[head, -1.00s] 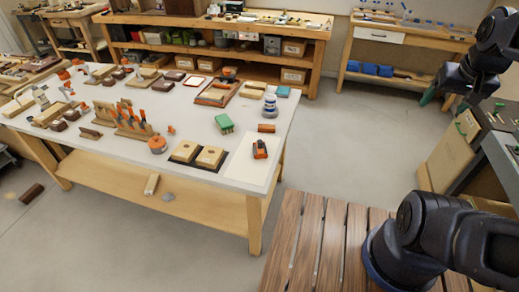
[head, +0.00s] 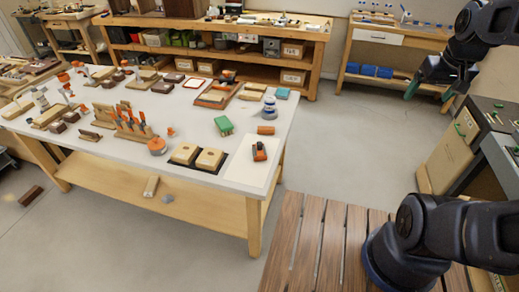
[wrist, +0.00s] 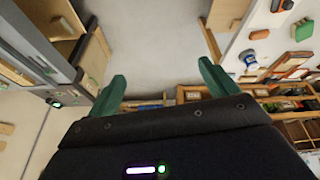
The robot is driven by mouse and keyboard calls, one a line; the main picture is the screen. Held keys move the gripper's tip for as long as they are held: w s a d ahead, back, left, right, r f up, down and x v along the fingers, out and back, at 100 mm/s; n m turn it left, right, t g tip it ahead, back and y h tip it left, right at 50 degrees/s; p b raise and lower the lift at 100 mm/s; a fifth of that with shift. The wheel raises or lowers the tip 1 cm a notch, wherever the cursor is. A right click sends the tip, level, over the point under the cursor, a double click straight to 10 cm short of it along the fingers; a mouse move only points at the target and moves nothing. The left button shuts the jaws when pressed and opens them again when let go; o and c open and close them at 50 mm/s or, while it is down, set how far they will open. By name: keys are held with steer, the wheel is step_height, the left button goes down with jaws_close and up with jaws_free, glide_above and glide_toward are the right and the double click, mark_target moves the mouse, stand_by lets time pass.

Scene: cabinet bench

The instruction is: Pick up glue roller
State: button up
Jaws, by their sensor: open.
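A small orange and dark tool (head: 259,151) lies on a white sheet at the near right corner of the workbench; it may be the glue roller, but I cannot tell for sure. An orange cylinder (head: 266,130) lies just behind it and also shows at the right of the wrist view (wrist: 259,35). My gripper (head: 429,93) is held in the air over the floor, well to the right of the workbench. Its green fingers are apart and empty, as the wrist view also shows (wrist: 160,78).
A cabinet (head: 450,150) stands at the right. Clear floor (head: 335,150) lies between it and the workbench.

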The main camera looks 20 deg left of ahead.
steer(key=w+a+f+n+g, duration=0.1)
steer(key=w+a+f+n, duration=0.3)
steer(key=a, duration=0.4)
steer(key=w+a+f+n+g, duration=0.1)
steer(key=w+a+f+n, duration=0.15)
steer(key=w+a, duration=0.4)
steer(key=w+a+f+n+g, duration=0.1)
steer(key=w+a+f+n, duration=0.25)
steer(key=a, duration=0.55)
steer(key=n+g, duration=0.1)
steer(key=n, duration=0.9)
glide_toward(259, 149)
steer(key=w, duration=0.2)
steer(key=shift+w+f, duration=0.15)
steer(key=shift+w, duration=0.15)
steer(key=shift+s+a+f, duration=0.15)
steer(key=shift+f, duration=0.35)
step_height(259, 149, down, 5)
steer(key=shift+f, duration=0.15)
steer(key=shift+s+a+f, duration=0.1)
steer(key=shift+s+f, duration=0.05)
steer(key=shift+f, duration=1.1)
steer(key=shift+s+f, duration=0.15)
steer(key=shift+f, duration=1.1)
steer(key=c, duration=0.8)
